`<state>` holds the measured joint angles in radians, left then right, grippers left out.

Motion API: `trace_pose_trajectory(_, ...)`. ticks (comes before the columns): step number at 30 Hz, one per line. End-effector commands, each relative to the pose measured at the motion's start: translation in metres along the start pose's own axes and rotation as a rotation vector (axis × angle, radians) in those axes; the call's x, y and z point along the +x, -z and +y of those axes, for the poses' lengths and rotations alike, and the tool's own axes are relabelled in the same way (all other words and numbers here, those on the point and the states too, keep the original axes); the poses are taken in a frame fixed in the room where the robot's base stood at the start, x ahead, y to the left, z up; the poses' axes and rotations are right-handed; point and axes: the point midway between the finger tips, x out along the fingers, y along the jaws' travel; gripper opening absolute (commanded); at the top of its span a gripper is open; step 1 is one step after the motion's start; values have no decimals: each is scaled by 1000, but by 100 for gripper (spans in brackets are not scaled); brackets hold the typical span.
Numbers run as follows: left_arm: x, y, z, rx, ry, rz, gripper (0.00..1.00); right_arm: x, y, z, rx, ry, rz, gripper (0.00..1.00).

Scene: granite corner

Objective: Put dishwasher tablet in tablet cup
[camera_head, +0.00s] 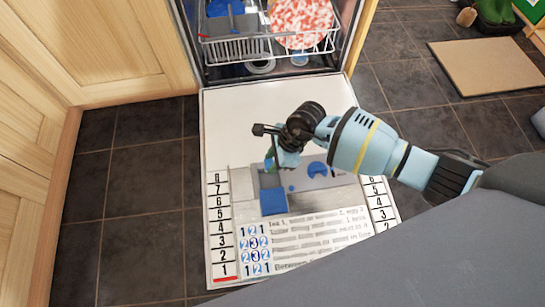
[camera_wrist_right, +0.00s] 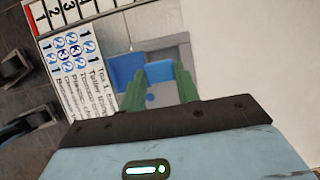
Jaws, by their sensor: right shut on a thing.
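The dishwasher tablet is a small blue block (camera_wrist_right: 159,72) between the green fingertips of my right gripper (camera_wrist_right: 159,82) in the wrist view. In the head view my right gripper (camera_head: 274,163) is above the open dishwasher door, and its fingers largely hide the tablet. The tablet cup appears to be the recess with a blue square part (camera_head: 273,201) in the door's grey dispenser panel (camera_head: 322,184). The blue part also shows in the wrist view (camera_wrist_right: 125,67), left of the tablet. I cannot tell the gap between tablet and panel. My left gripper is not in view.
The dishwasher door (camera_head: 240,110) lies open, with printed labels at its near end. A wire rack (camera_head: 262,46) behind it holds a red-and-white patterned dish (camera_head: 300,22). Wooden cabinets (camera_head: 110,45) stand at left. A tan mat (camera_head: 487,70) lies on the dark floor at right.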

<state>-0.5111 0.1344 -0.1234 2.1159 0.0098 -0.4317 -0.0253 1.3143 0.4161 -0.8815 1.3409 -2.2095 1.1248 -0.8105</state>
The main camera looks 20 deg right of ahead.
Motion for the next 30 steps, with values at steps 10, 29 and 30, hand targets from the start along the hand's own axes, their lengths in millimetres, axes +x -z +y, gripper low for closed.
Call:
trace_pose_trajectory(10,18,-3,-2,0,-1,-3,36,25,11,0,0,-2,2,10)
trace_pose_trajectory(29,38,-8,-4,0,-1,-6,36,62,26,0,1,-1,1,10)
trace_pose_trajectory(30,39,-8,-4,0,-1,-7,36,65,28,0,1,-1,2,10)
